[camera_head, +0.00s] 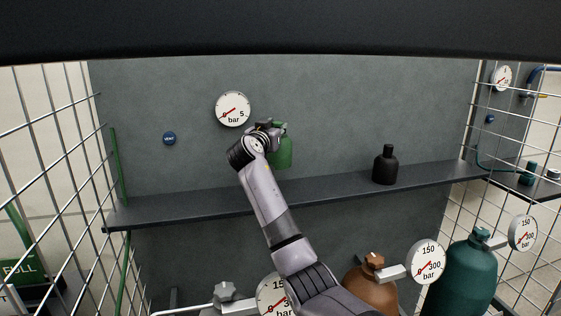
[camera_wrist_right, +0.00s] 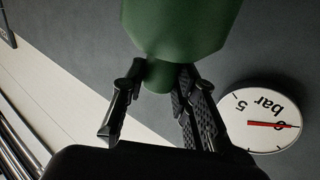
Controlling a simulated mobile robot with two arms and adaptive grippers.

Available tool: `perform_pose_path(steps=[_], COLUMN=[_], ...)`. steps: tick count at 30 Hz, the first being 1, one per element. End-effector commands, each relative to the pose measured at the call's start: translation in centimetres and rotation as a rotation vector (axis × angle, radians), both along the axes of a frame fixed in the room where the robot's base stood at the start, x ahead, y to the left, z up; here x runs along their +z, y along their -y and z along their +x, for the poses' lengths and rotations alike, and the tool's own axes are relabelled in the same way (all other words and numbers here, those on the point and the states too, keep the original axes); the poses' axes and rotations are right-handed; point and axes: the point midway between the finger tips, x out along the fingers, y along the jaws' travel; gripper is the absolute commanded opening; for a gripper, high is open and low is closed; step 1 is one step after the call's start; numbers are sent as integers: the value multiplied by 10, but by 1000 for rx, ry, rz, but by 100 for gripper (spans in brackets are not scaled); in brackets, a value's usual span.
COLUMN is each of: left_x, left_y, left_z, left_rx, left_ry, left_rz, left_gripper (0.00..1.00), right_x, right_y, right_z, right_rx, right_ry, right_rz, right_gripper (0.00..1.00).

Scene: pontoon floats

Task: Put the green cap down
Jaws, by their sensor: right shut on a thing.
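The green cap (camera_head: 282,152) is in my right gripper (camera_head: 274,128), which is shut on the narrow knob at its top. The cap hangs roughly upright in front of the grey back panel. Its lower edge appears above the dark shelf (camera_head: 335,190), with a gap between them. In the right wrist view, the cap's wide green body (camera_wrist_right: 180,25) fills the top middle, and the two black fingers of the right gripper (camera_wrist_right: 161,76) close on its knob from both sides. My left gripper is not in view.
A black cap (camera_head: 385,166) stands on the shelf's right part. The shelf's left part is clear. A round gauge (camera_head: 232,109) is on the panel, near the right gripper. Brown (camera_head: 372,287) and teal (camera_head: 466,272) cylinders stand below; wire mesh (camera_head: 50,150) bounds the sides.

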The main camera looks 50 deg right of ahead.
Motion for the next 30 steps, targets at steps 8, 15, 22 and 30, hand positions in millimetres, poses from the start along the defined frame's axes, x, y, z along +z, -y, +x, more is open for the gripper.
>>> perform_pose_path(steps=[8, 15, 22, 30], left_x=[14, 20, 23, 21], left_y=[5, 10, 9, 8], left_z=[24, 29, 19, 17], left_rx=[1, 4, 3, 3], left_ry=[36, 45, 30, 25], left_rz=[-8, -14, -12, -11], left_gripper=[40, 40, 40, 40], right_x=[-53, -79, -102, -104], right_y=[0, 0, 0, 0], right_z=[0, 0, 0, 0], right_rx=[0, 1, 0, 0], right_ry=[0, -3, 2, 3], right_rz=[-2, -3, -2, -2], right_gripper=[0, 0, 0, 0])
